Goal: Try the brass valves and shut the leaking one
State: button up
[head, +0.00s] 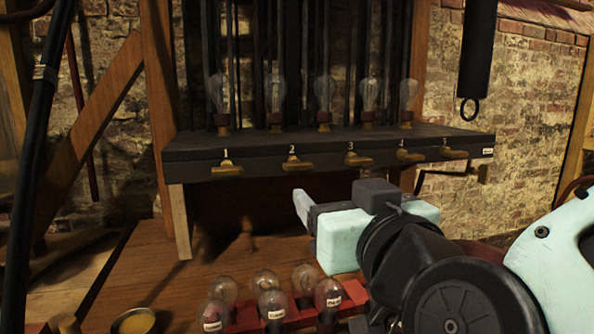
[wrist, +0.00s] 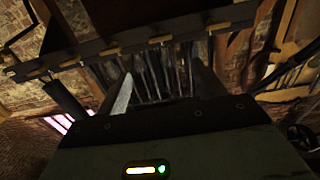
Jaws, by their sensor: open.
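Several brass valves line the front edge of a black shelf (head: 330,143), under painted numbers: valve 1 (head: 226,168), valve 2 (head: 297,164), valve 3 (head: 358,160), valve 4 (head: 409,155) and valve 5 (head: 454,153). Their handles look roughly sideways; no leak is visible. My gripper (head: 318,208) is open and empty, below and in front of the shelf near valves 2 and 3, apart from them. In the wrist view its two fingers (wrist: 163,82) stand spread, with the shelf and valves across the top.
Clear glass bulbs (head: 274,92) stand upright on the shelf. Labelled bulbs (head: 271,303) sit in a red rack (head: 245,323) on the wooden bench below. A dish of yellow stuff (head: 134,322) is at lower left. A dark cylinder with a ring (head: 478,60) hangs at right.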

aim_at(300, 167)
jog(key=p+x, duration=1.7)
jog(key=shift+w+f, duration=0.1)
jog(key=shift+w, duration=0.05)
jog(key=c, duration=1)
